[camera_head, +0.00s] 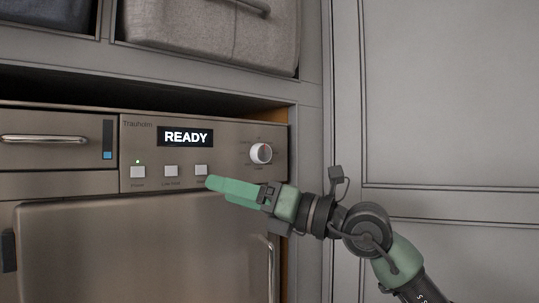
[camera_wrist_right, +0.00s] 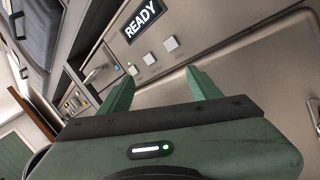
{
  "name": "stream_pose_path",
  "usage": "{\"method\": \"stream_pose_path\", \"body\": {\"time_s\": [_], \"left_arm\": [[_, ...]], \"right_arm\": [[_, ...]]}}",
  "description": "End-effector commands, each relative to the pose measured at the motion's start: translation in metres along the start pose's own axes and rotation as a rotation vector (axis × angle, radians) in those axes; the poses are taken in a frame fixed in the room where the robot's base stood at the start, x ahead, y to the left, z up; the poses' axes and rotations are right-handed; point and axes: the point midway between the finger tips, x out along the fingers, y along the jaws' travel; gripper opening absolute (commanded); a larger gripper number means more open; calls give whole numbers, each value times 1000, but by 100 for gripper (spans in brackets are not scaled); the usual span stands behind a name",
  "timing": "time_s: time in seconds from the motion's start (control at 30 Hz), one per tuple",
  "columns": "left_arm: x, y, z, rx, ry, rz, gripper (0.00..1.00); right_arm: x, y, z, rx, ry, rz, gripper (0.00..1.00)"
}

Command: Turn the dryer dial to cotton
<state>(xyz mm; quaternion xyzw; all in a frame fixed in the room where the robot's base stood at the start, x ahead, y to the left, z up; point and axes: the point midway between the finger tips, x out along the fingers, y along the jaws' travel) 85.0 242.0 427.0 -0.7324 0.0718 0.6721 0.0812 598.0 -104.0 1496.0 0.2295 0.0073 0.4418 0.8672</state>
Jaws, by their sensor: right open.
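The display (camera_head: 186,137) reads READY and also shows in the right wrist view (camera_wrist_right: 143,21). My right gripper (camera_head: 212,184) is in front of the panel, below and left of the dial, apart from it. In the right wrist view its two green fingers (camera_wrist_right: 160,86) are spread with nothing between them. The dial is not seen in that view. My left gripper is not in view.
The dryer door (camera_head: 130,245) with a vertical handle (camera_head: 271,268) is below. Grey fabric bins (camera_head: 210,30) stand on the shelf above. A grey panel wall (camera_head: 440,90) is at right.

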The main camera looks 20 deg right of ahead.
Motion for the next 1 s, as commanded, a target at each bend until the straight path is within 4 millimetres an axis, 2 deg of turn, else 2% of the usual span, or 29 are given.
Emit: {"method": "stream_pose_path", "body": {"time_s": [0.03, 0.1, 0.2, 0.3, 0.4, 0.47, 0.8, 1.0], "left_arm": [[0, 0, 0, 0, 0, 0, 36], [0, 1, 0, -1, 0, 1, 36], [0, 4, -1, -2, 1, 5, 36], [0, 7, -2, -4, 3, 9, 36], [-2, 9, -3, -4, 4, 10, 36], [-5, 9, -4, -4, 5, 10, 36], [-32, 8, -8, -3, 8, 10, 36], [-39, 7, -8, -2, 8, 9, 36]], "right_arm": [[-9, -9, 26, -84, 15, -96, 63], [-24, -25, 53, -164, 33, -226, 63], [-46, -42, 86, -231, 39, -379, 63], [-64, -52, 107, -260, 35, -474, 63], [-70, -57, 116, -268, 34, -515, 63], [-66, -60, 118, -268, 35, -520, 63], [-20, -83, 120, -267, 37, -515, 63], [-5, -93, 119, -269, 35, -515, 63]]}}
